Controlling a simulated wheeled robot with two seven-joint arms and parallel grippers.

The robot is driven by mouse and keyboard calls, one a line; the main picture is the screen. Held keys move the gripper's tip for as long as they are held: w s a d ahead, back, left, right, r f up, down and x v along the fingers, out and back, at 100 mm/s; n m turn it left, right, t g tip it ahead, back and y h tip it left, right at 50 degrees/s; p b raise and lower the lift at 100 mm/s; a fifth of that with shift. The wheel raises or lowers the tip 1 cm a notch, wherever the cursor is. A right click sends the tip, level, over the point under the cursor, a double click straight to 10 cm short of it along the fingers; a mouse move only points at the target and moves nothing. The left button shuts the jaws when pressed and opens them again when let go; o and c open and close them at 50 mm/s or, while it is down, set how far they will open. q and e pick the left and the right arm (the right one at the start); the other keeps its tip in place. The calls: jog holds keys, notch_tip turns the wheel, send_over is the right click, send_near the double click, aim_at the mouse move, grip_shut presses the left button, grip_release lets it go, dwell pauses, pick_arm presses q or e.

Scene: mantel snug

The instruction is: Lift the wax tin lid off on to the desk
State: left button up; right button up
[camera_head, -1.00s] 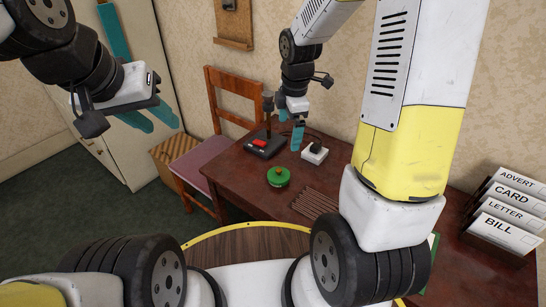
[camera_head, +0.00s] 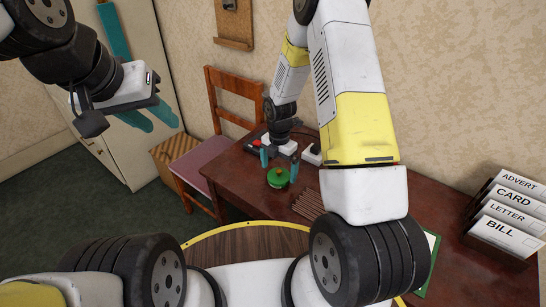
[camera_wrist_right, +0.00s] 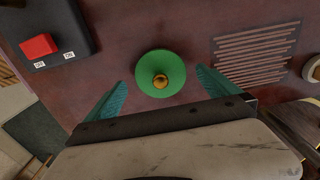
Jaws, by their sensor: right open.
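The wax tin's green lid (camera_head: 278,175) with a small brass knob sits on the desk (camera_head: 235,172). In the right wrist view the round lid (camera_wrist_right: 161,66) lies ahead of and between the fingertips. My right gripper (camera_head: 279,163) is open, its two teal fingers apart on either side of the lid and not visibly touching it; it also shows in the right wrist view (camera_wrist_right: 160,83). The tin body under the lid is mostly hidden. My left gripper (camera_head: 150,118) is at the upper left, away from the desk, with teal fingers partly hidden by its own housing.
A black box with a red switch (camera_wrist_right: 39,46) stands left of the lid. A ridged brown slatted patch (camera_head: 308,204) lies right of it. A white socket block (camera_head: 312,155) is behind. A letter rack (camera_head: 500,232) stands far right. A chair (camera_head: 232,105) is at the desk's left.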

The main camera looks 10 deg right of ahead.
jog(key=shift+f, duration=0.6)
jog(key=c, duration=1.3)
